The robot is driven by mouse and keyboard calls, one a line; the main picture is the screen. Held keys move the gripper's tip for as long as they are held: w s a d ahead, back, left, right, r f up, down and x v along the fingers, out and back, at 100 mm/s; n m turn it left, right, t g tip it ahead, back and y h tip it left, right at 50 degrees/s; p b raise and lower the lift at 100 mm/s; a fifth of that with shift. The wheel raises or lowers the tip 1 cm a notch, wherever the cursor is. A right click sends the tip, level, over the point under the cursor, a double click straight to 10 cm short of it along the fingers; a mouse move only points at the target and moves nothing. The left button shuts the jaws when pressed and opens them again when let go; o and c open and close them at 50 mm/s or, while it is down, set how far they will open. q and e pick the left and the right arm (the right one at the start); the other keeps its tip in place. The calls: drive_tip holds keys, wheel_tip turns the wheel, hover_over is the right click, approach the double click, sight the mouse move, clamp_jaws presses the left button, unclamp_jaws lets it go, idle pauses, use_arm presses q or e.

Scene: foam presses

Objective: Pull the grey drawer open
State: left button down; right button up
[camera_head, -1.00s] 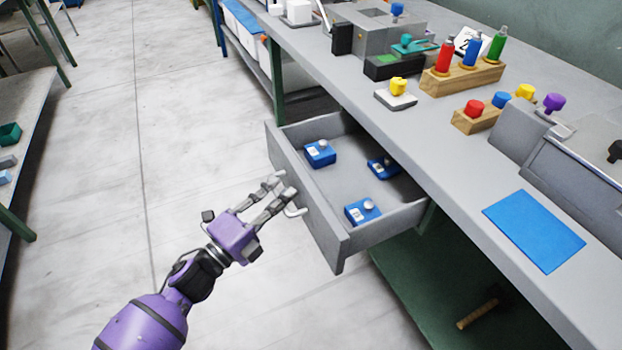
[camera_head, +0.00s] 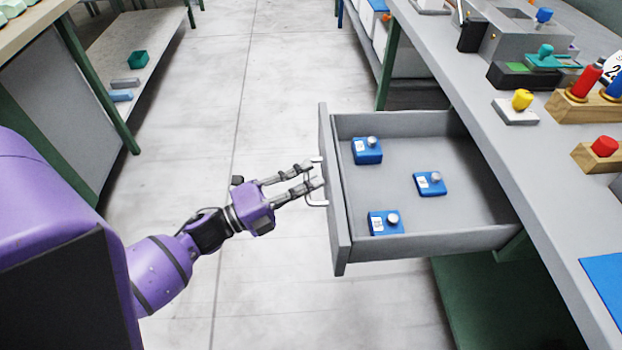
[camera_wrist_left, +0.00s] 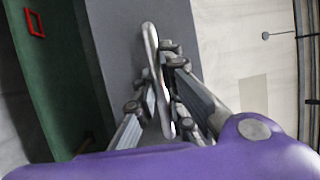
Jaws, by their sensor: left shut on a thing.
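The grey drawer (camera_head: 420,244) stands well out from under the workbench in the head view. Its front panel (camera_head: 336,215) faces left, and several blue boxes with silver knobs lie inside, one of them (camera_head: 367,151) at the far left corner. My left gripper (camera_head: 318,180) is shut on the drawer's handle (camera_head: 316,203), a pale bar on the front panel. In the left wrist view the handle (camera_wrist_left: 151,45) runs up between the fingers of the left gripper (camera_wrist_left: 167,110). My right gripper is not in view.
The grey workbench (camera_head: 490,130) runs along the right, with a yellow-knobbed block (camera_head: 521,103) and wooden racks on it. A shelf unit (camera_head: 105,60) with a green bin (camera_head: 138,60) stands at the left. The floor between is clear.

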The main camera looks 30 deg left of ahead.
use_arm(q)
drive_tip(key=shift+f, duration=0.1)
drive_tip(key=c, duration=1.8)
unclamp_jaws()
drive_tip(key=v, duration=1.2)
drive_tip(key=shift+a, duration=0.1)
